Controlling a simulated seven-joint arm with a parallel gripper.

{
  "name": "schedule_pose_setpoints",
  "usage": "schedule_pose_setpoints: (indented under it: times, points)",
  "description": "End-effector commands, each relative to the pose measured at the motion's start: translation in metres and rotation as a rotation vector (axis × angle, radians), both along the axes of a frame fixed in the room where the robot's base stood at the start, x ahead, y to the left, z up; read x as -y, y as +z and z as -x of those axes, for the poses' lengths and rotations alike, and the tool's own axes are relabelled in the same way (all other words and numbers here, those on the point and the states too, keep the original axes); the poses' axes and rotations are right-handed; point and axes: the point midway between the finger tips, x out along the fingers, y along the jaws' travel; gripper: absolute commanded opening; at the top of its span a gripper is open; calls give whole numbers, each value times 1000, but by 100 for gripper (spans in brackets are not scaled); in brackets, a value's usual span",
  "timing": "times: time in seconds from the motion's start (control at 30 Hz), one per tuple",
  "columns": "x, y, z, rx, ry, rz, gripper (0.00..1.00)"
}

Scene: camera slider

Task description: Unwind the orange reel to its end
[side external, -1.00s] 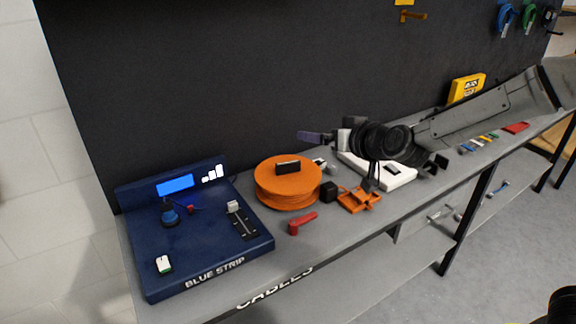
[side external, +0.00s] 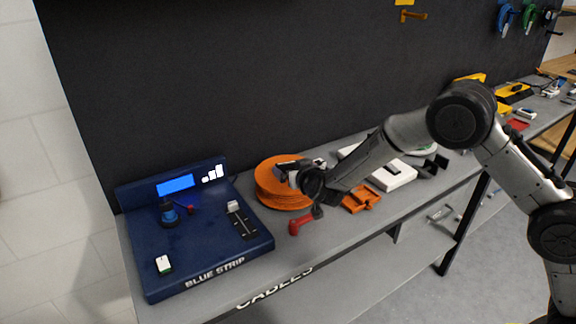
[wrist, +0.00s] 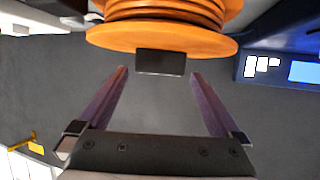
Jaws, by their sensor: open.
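The orange reel (side external: 270,188) stands on the grey bench just right of the blue box. Its black handle block is mostly hidden by my gripper (side external: 288,172) in the side view. In the wrist view the orange reel (wrist: 160,38) fills the top, and the dark handle block (wrist: 160,62) sticks out from its flat face. My gripper (wrist: 159,76) is open, with one purple finger on each side of the handle block. Gaps show between fingers and block, and nothing is gripped.
The blue box (side external: 200,245) with a screen, a slider and switches stands left of the reel. A red handle (side external: 301,222) and an orange bracket (side external: 361,199) lie in front and to the right. A white device (side external: 392,178) lies further right. A dark wall panel (side external: 230,80) rises behind.

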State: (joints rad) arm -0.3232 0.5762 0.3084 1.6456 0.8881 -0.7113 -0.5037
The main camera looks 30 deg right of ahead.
Motion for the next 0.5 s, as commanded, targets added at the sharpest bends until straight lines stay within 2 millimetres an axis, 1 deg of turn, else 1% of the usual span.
schedule_pose_setpoints:
  times: [0.03,0.2,0.3,0.5]
  points:
    - [3,-5,-9,0,-2,1,100]
    - [8,-14,-31,-1,0,0,100]
    - [10,-16,-39,0,-1,-1,100]
    - [12,-18,-44,0,1,0,100]
